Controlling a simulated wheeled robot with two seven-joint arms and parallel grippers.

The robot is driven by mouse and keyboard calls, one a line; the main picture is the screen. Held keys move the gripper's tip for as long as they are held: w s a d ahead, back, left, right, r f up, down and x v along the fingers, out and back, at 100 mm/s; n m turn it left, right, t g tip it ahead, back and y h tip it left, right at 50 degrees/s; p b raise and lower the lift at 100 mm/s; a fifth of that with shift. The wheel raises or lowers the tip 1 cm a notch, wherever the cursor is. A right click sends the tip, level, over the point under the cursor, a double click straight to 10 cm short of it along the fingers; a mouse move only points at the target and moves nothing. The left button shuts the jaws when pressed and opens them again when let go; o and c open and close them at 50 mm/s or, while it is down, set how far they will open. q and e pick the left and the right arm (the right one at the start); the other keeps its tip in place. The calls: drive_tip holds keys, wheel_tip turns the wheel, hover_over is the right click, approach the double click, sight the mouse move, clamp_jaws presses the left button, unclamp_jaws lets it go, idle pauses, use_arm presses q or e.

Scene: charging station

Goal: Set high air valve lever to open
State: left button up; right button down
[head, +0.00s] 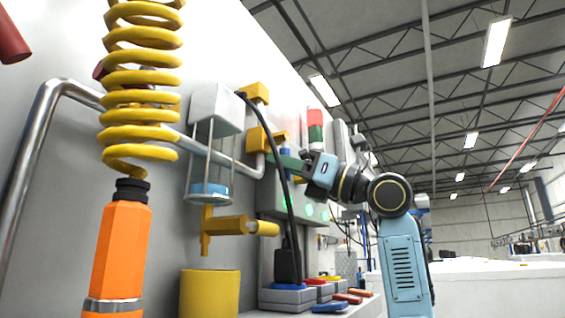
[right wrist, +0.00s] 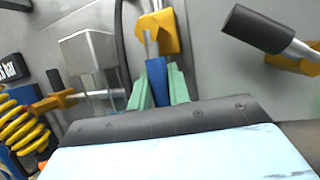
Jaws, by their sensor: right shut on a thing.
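The air valve has a yellow body (head: 262,139) on a pipe along the wall in the head view. It also shows at the top middle of the right wrist view (right wrist: 166,30). Its blue lever (right wrist: 156,78) extends from the yellow body toward my gripper. My right gripper (right wrist: 158,88) is shut on the blue lever, with a green finger on each side of it. In the head view the right gripper (head: 287,161) reaches in from the right, and only a little of the blue lever shows there. My left gripper is not in view.
A grey box with a clear bowl (head: 212,110) hangs left of the valve. A yellow coiled hose (head: 143,75) with an orange handle (head: 120,250) fills the left front. A black cable hangs near the gripper. A red and green signal light (head: 316,125) stands behind.

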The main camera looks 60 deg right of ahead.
drive_tip(key=c, duration=1.3)
unclamp_jaws()
drive_tip(key=b+v, duration=0.4)
drive_tip(key=v, duration=0.9)
drive_tip(key=shift+s, duration=0.15)
drive_tip(key=shift+d+f, duration=0.15)
